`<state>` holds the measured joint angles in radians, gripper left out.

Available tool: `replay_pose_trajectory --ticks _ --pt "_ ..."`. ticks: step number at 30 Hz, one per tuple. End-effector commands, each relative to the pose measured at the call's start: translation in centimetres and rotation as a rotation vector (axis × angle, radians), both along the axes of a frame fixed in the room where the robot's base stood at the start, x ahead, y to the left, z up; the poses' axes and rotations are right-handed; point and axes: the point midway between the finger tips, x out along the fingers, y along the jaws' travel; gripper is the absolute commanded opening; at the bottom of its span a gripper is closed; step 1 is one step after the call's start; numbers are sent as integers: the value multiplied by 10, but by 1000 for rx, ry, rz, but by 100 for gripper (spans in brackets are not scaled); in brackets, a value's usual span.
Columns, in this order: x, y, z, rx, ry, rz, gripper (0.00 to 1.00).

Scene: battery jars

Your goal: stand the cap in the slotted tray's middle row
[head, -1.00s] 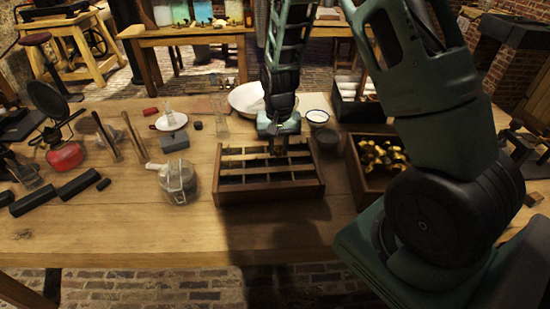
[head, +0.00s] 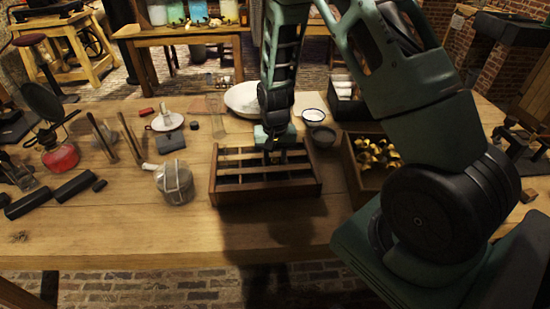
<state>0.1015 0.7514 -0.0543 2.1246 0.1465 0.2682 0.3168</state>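The slotted tray (head: 262,192) is a dark wooden box with dividers, in the middle of the bench in the head view. My gripper (head: 272,157) points straight down over the tray's middle to rear part, its fingertips down at about the level of the dividers. The fingers are small and dark here, and I cannot tell whether they are open or shut. I cannot make out the cap; anything between the fingers is hidden or too small to see.
Right of the tray stands a wooden box (head: 350,173) of brass-coloured pieces. Small bowls (head: 313,115) and a large white basin (head: 240,99) are behind. A lidded glass jar (head: 175,184) stands close on the left. The bench front is clear.

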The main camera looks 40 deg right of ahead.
Motion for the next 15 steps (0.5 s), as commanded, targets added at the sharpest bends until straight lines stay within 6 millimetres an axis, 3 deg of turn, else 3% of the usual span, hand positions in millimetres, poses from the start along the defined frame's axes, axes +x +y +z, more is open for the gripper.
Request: replay_pose_trajectory --ticks 8,15 --pt "1 0 17 0 -4 1 32" --pt "2 0 66 -1 -7 2 32"
